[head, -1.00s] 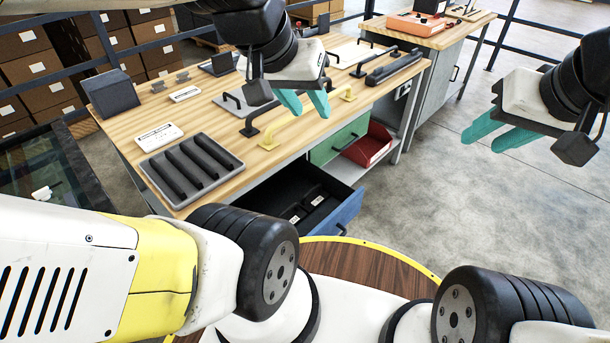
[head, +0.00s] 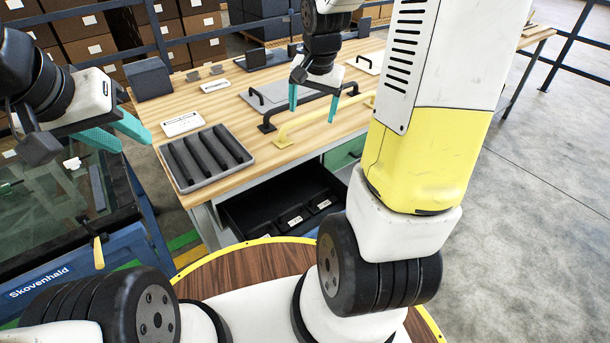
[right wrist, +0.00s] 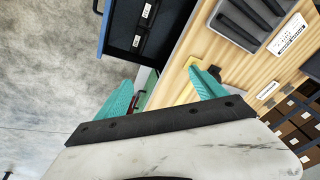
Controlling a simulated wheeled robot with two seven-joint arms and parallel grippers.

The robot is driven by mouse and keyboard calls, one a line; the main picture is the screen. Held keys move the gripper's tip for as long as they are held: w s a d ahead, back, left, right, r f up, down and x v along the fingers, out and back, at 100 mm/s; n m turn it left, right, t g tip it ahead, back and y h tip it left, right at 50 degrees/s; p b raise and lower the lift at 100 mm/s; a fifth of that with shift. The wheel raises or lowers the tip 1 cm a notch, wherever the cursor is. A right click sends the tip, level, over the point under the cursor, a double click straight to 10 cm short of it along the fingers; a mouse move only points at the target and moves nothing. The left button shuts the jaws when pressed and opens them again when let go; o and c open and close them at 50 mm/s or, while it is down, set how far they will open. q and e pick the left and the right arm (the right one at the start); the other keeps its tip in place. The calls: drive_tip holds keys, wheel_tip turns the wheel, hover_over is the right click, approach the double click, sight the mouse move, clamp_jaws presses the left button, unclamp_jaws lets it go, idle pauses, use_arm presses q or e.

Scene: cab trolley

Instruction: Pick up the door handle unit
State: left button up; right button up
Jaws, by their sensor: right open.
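Several handle pieces lie on the wooden bench, and I cannot tell for sure which is the door handle unit. A black bar handle (head: 267,127) on dark feet stands behind a yellow handle (head: 309,122). A grey plate with a black handle (head: 257,96) and a white plate with a black handle (head: 369,66) lie further back. My right gripper (head: 313,108) is open and points down over the black bar handle, partly hiding it; its height above it is unclear. The right wrist view shows its open teal fingers (right wrist: 160,98). My left gripper (head: 125,137) is open and empty, left of the bench.
A grey slotted tray (head: 252,163) sits at the bench's front left, with a white label card (head: 182,124) behind it. An open drawer (head: 262,222) juts out below. A blue trolley (head: 120,250) stands at the left. Open floor lies to the right.

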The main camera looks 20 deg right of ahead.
drive_tip(key=w+d+f+m+g, duration=0.1)
drive_tip(key=w+d+f+m, duration=0.2)
drive_tip(key=f, duration=0.7)
drive_tip(key=m+g, duration=0.2)
drive_tip(key=m, duration=0.2)
hover_over(321, 202)
drive_tip(key=w, duration=0.1)
drive_tip(key=f, duration=2.2)
drive_tip(key=shift+d, duration=0.3)
drive_tip(key=f, duration=0.5)
drive_tip(key=s+f, duration=0.1)
drive_tip(key=f, duration=0.1)
drive_tip(key=shift+a+f, duration=0.2)
drive_tip(key=shift+f, duration=0.75)
drive_tip(key=c, duration=1.6)
drive_tip(key=shift+c, duration=0.5)
drive_tip(key=shift+r, duration=0.2)
